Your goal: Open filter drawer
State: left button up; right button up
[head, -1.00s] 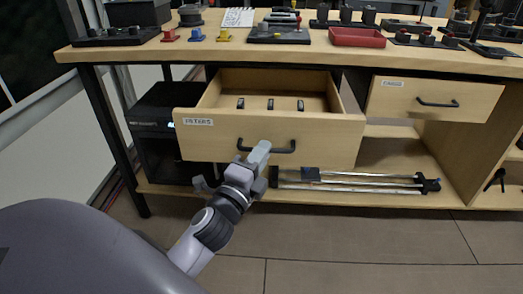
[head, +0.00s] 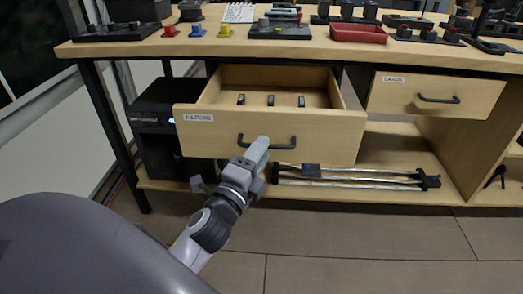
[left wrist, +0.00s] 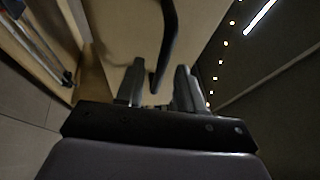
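The filter drawer (head: 205,142), labelled on its front, is pulled out below the worktop. Its inside shows, with several small dark filters (head: 271,101) standing in it. Its dark bar handle (head: 285,146) is on the front and also shows in the left wrist view (left wrist: 168,40). My left gripper (head: 261,146) is at the handle, covering part of it. In the left wrist view, my left gripper's fingers (left wrist: 158,85) are apart, with the handle between them; I cannot tell whether they touch it. My right gripper is not in view.
A second, shut drawer (head: 395,99) with its own handle is to the right. A black box-shaped machine (head: 160,140) stands left on the lower shelf, and metal rods (head: 350,178) lie on that shelf. A red tray (head: 357,36) and other items are on the worktop (head: 150,48). The floor in front is clear.

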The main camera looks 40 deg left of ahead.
pick_arm(q)
jog(key=a+v, duration=0.1)
jog(key=v, duration=0.5)
jog(key=shift+d+b, duration=0.35)
jog(key=shift+d, duration=0.15)
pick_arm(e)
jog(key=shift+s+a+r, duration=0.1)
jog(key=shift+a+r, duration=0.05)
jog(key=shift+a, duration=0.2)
pick_arm(q)
jog(key=shift+s, duration=0.1)
